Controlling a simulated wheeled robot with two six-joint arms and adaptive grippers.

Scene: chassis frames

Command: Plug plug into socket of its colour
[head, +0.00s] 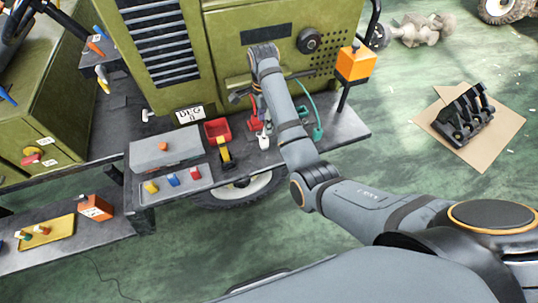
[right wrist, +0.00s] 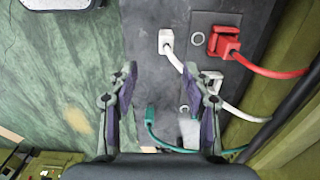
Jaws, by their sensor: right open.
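My right gripper (right wrist: 163,80) is open and empty over the dark shelf, its two fingers apart in the right wrist view. In the head view (head: 246,95) it is partly hidden by my own wrist. A white plug (right wrist: 167,42) on a white cable lies just beyond the fingertips; it also shows in the head view (head: 264,141). A red plug (right wrist: 224,42) on a red cable sits at a grey plate (right wrist: 213,19); whether it is fully seated I cannot tell. A pale block (right wrist: 211,80) is partly hidden by the right-hand finger.
A red bin (head: 217,130) and a yellow item (head: 225,152) stand left of the plugs. A grey box (head: 166,150) and a tray of coloured pieces (head: 172,186) are further left. An orange box (head: 356,63) stands on a post at right. The green machine (head: 225,50) rises behind the shelf.

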